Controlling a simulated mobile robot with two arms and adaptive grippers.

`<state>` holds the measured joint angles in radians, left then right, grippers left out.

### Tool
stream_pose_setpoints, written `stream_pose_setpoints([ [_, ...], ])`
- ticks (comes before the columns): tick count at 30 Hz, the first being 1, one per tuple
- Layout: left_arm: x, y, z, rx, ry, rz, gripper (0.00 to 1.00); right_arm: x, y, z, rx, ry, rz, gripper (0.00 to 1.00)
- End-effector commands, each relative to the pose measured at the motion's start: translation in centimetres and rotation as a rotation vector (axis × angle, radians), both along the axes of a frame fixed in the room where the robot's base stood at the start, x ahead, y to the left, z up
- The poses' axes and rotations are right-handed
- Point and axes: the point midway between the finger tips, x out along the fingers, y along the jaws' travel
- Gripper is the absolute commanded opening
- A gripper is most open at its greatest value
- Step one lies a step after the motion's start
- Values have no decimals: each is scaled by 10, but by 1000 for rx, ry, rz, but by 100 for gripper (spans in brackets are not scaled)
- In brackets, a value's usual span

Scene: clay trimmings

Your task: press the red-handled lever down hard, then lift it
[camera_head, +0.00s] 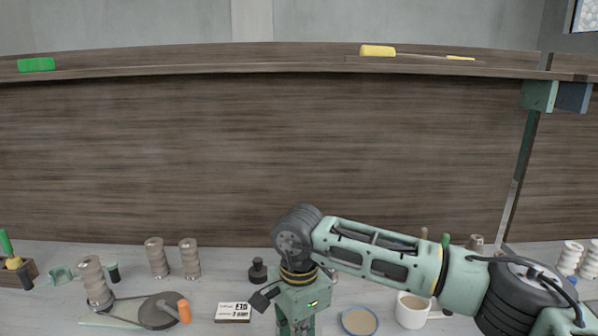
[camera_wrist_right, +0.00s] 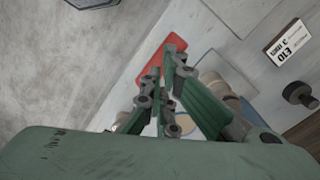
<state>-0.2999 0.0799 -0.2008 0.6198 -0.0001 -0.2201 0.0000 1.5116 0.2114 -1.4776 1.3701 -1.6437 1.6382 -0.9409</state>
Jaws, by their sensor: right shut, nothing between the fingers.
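The red handle (camera_wrist_right: 160,58) shows in the right wrist view as a red bar near the table's edge. The rest of its lever is hidden behind my fingers or cannot be made out, and I cannot pick the handle out in the head view. My right gripper (camera_wrist_right: 162,70) is shut and empty, with its fingertips overlapping the red bar in the picture. I cannot tell whether they touch it. In the head view my right gripper (camera_head: 297,327) points down at the bottom edge, its fingertips cut off. My left gripper is not in view.
A card (camera_head: 233,312) and a dark weight (camera_head: 258,270) stand left of my right wrist. A round dish (camera_head: 359,321) and a mug (camera_head: 412,310) stand to its right. A disc with an orange knob (camera_head: 184,311) is farther left. The wrist view shows grey floor beyond the table edge.

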Motion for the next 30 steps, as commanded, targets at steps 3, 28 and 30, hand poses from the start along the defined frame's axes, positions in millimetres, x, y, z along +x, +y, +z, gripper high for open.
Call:
stream_pose_setpoints([
  [3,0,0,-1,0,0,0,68,0,0,-2,0,0,0,0],
  [28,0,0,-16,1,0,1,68,0,0,-18,0,0,0,0],
  [30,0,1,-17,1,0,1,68,0,0,-20,0,0,0,0],
])
